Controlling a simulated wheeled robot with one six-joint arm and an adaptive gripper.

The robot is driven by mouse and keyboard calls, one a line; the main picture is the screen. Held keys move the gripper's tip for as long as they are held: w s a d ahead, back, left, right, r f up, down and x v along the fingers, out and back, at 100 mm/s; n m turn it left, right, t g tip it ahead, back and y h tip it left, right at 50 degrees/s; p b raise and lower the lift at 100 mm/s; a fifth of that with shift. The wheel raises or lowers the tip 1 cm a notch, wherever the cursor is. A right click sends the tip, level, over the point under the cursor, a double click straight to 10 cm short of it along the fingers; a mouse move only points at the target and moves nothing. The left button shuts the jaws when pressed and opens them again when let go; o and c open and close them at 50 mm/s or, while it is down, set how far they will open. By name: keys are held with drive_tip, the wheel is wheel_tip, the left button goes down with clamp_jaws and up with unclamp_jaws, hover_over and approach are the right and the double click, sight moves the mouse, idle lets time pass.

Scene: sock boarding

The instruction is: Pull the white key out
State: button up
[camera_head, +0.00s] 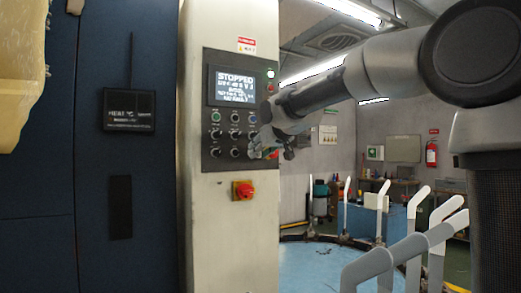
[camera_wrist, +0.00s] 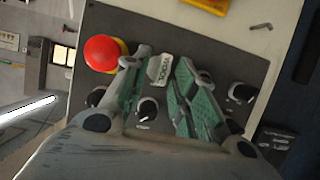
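The white key (camera_wrist: 160,68) shows in the wrist view as a small pale tag with dark lettering, at the control panel (camera_wrist: 225,62). My gripper (camera_wrist: 163,58) is open, with one green-padded finger on each side of the key. I see gaps between the key and the fingers, and cannot tell whether either touches it. In the head view, my gripper (camera_head: 262,146) is at the lower right of the control panel (camera_head: 210,135), and the key cannot be made out there.
A red mushroom button (camera_wrist: 102,53) sits close beside one finger. Black knobs (camera_wrist: 148,107) lie around the fingers. Below the panel is a red-and-yellow switch (camera_head: 243,190). A lit screen (camera_head: 232,86) reads STOPPED. Pale upright forms (camera_head: 415,200) stand at the right.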

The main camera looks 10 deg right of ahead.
clamp_jaws()
drive_tip(key=shift+s, duration=0.1)
drive_tip(key=shift+s+d, duration=0.2)
drive_tip(key=shift+s, duration=0.45)
drive_tip(key=shift+s+d, duration=0.25)
drive_tip(key=shift+s, duration=0.45)
drive_tip(key=shift+s+d, duration=0.2)
drive_tip(key=shift+s, duration=0.45)
drive_tip(key=s+d, duration=0.3)
drive_tip(key=s, duration=0.6)
drive_tip(key=s+d, duration=0.3)
drive_tip(key=s, duration=0.7)
drive_tip(key=shift+d, duration=0.1)
